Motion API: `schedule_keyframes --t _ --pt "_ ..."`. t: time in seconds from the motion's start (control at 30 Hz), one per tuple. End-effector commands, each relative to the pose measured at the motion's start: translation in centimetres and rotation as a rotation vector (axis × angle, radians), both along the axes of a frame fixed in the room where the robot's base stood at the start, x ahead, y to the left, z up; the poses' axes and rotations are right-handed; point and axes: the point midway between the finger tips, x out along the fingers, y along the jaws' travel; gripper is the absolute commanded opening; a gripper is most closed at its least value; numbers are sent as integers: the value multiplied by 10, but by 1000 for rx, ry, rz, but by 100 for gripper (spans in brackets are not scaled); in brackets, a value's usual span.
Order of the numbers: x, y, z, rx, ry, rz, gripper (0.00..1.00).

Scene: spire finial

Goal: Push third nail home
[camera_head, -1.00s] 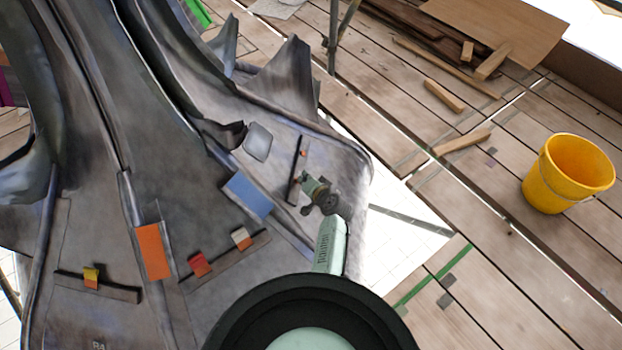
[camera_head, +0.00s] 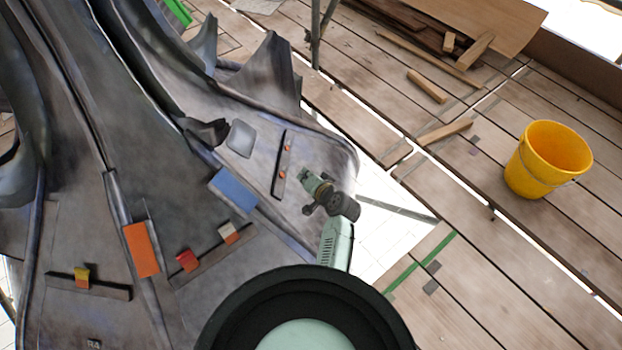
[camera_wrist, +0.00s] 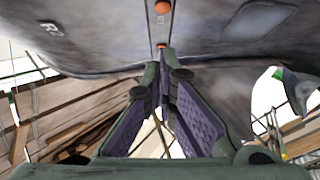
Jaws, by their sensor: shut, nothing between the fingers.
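A dark narrow strip (camera_head: 279,186) lies on the grey metal sheet. It bears two orange nail heads, an upper one (camera_head: 287,148) and a lower one (camera_head: 282,174). I cannot tell which counts as the third or how far either stands out. My gripper (camera_head: 304,180) is just right of the lower head, shut and empty. In the wrist view, one orange head (camera_wrist: 162,7) is at the top edge. The other (camera_wrist: 162,46) shows just beyond my gripper's fingertips (camera_wrist: 165,55), partly hidden. I cannot tell whether they touch.
Left of my gripper are a blue patch (camera_head: 234,191), an orange patch (camera_head: 142,250) and small red (camera_head: 187,261), white (camera_head: 229,233) and yellow (camera_head: 82,275) tabs. A yellow bucket (camera_head: 547,160) and loose timber (camera_head: 428,86) lie on the planks at right. A gap borders the sheet's right edge.

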Motion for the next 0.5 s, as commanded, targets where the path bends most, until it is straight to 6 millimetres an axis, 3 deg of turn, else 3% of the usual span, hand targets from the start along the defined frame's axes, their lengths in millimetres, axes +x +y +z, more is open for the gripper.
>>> schedule_keyframes --t 0.2,0.5 --pt "-21 -11 13 0 0 -2 0" --pt "-24 -12 16 0 -1 -1 0"
